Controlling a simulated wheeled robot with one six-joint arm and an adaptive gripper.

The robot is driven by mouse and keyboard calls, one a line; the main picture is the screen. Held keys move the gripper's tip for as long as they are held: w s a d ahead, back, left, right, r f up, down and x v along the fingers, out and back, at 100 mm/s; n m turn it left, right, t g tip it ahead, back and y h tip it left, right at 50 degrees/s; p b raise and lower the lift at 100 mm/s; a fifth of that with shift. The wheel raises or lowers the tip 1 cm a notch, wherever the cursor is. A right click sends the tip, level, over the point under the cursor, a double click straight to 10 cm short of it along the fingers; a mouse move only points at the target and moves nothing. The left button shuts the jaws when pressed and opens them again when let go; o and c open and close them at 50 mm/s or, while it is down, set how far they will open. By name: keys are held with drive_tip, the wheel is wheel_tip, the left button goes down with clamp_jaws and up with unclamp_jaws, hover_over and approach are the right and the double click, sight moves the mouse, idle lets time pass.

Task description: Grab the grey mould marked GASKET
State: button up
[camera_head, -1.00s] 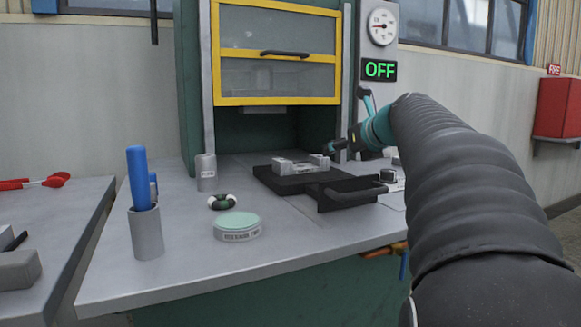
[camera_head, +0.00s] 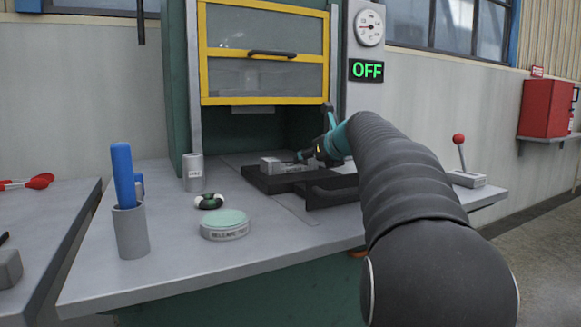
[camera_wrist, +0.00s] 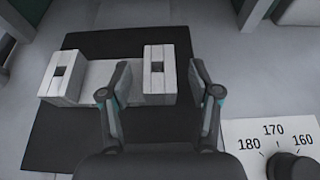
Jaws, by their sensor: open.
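The grey mould (camera_head: 285,165) lies on a black plate (camera_head: 262,185) in front of the press. Its marking is too small to read. In the wrist view the mould (camera_wrist: 98,76) has two raised end blocks joined by a lower middle part. My gripper (camera_wrist: 159,68) is open and empty, its fingers on either side of the right end block in the picture, with gaps on both sides. I cannot tell how far above the mould the fingertips are. In the head view my gripper (camera_head: 304,156) is at the mould's right end and partly hides it.
A dial scale (camera_wrist: 262,135) lies right of the plate. On the bench are a grey canister (camera_head: 194,174), a green-lidded tin (camera_head: 225,226) and a cup (camera_head: 131,232) holding a blue-handled tool. The press's yellow-framed guard (camera_head: 264,101) is above.

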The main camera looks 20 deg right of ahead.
drive_tip(key=shift+c, duration=0.2)
clamp_jaws()
drive_tip(key=shift+r, duration=0.1)
